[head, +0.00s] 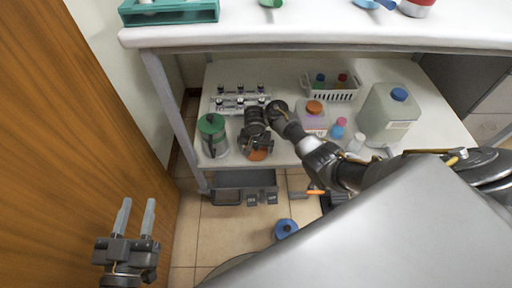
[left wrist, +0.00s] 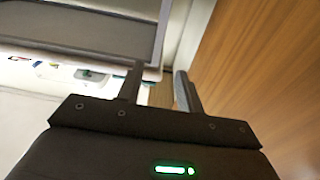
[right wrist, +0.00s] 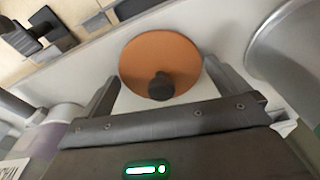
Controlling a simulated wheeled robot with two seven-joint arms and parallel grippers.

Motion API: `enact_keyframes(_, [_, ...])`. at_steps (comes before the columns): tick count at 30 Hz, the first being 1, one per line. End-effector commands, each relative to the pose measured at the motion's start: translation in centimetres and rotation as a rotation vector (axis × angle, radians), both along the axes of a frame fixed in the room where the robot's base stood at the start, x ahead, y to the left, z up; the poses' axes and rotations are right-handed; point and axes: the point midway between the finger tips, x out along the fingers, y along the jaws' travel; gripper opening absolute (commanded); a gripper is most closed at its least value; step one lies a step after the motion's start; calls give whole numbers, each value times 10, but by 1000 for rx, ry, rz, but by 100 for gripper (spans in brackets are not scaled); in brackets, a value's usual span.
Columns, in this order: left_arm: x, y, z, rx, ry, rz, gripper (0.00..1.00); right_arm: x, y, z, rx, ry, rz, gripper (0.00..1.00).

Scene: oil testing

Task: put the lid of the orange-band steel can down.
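The orange lid (right wrist: 150,52), a flat disc with a black knob (right wrist: 160,86), shows in the right wrist view between the spread fingers of my right gripper (right wrist: 165,88). The fingers stand clear of the knob on both sides. In the head view the lid (head: 257,155) is partly hidden under my right gripper (head: 257,143), near the front edge of the lower shelf (head: 225,178). It appears to lie low on the shelf; contact is hard to see. I cannot make out the orange-band can's body. My left gripper (head: 136,217) is open and empty at lower left.
A steel can with a green lid (head: 212,136) stands just left of my right gripper. Behind is a rack of small dark-capped vials (head: 240,100). To the right are an orange-capped bottle (head: 314,118), small bottles and a large jug (head: 388,115). The tabletop (head: 300,30) overhangs behind.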

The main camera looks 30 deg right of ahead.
Motion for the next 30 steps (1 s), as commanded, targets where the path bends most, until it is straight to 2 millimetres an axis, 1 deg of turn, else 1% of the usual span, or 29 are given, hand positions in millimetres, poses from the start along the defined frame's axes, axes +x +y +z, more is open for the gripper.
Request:
enact_keyframes(5, [0,0,0,0,1,0,36,0,0,1,0,0,0,100])
enact_keyframes(8, [1,1,-1,5,12,3,36,1,0,5,0,-1,-1,100])
enact_keyframes(11, [3,7,-11,39,78,26,36,0,0,9,0,-1,-1,100])
enact_keyframes(14, [4,17,-26,83,172,53,36,0,1,16,1,-2,-1,100])
enact_keyframes(16, [4,26,-40,121,258,80,36,-1,2,21,1,-2,0,100])
enact_keyframes(20, [-3,46,-67,193,434,128,36,-2,2,32,0,-1,-1,100])
enact_keyframes(24, [-18,68,-93,261,624,179,36,-3,3,43,1,0,1,100])
enact_keyframes(26, [-26,78,-103,287,705,199,36,-4,3,47,1,0,1,100])
enact_keyframes(30, [-50,99,-122,343,892,242,36,-5,4,58,2,-1,0,100])
